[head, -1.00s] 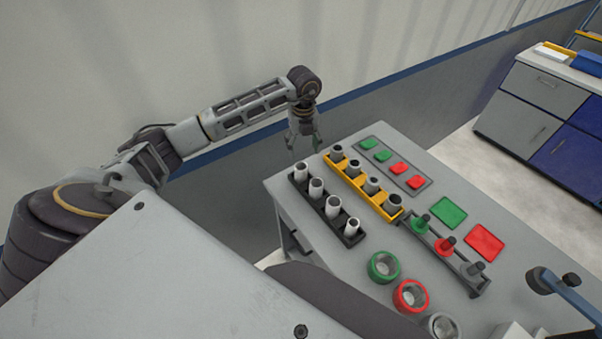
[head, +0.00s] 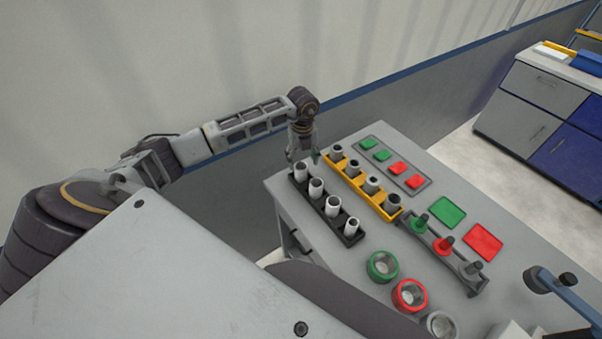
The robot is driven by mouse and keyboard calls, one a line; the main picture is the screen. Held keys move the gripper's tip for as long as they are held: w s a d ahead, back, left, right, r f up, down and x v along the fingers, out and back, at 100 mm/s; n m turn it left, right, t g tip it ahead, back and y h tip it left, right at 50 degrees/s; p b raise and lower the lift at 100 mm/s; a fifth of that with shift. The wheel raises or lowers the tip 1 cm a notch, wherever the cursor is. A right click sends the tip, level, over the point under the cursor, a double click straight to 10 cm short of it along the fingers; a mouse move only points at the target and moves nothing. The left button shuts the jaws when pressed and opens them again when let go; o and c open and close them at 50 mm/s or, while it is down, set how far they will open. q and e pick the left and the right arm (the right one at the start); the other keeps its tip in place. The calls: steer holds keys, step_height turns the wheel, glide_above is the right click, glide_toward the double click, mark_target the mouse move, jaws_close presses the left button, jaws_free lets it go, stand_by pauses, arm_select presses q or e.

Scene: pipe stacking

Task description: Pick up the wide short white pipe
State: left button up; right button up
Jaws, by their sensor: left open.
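Several white pipes stand upright in a black rack (head: 326,211) on the grey table. The pipe at the rack's far end (head: 301,173) looks fairly wide; which one is the widest and shortest is hard to tell at this size. My left gripper (head: 303,158) points down just above and around the top of that far-end pipe, its fingers open and apart. Whether the fingers touch the pipe cannot be told. My right gripper is not in view.
A yellow rack (head: 350,181) with dark-topped pipes runs close beside the black rack. Nearby are a panel with green and red buttons (head: 396,168), green and red squares (head: 448,212), a rack of coloured pegs (head: 441,250) and coloured rings (head: 410,296).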

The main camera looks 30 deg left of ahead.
mark_target(301, 165)
arm_select(q)
steer(key=shift+s+a+f+p, duration=0.1)
steer(key=shift+f+p, duration=0.15)
steer(key=shift+f, duration=0.9)
steer(key=shift+s+a+f+p, duration=0.1)
steer(key=shift+f+p, duration=0.15)
steer(key=shift+f, duration=0.9)
steer(key=shift+c, duration=0.5)
steer(key=c, duration=1)
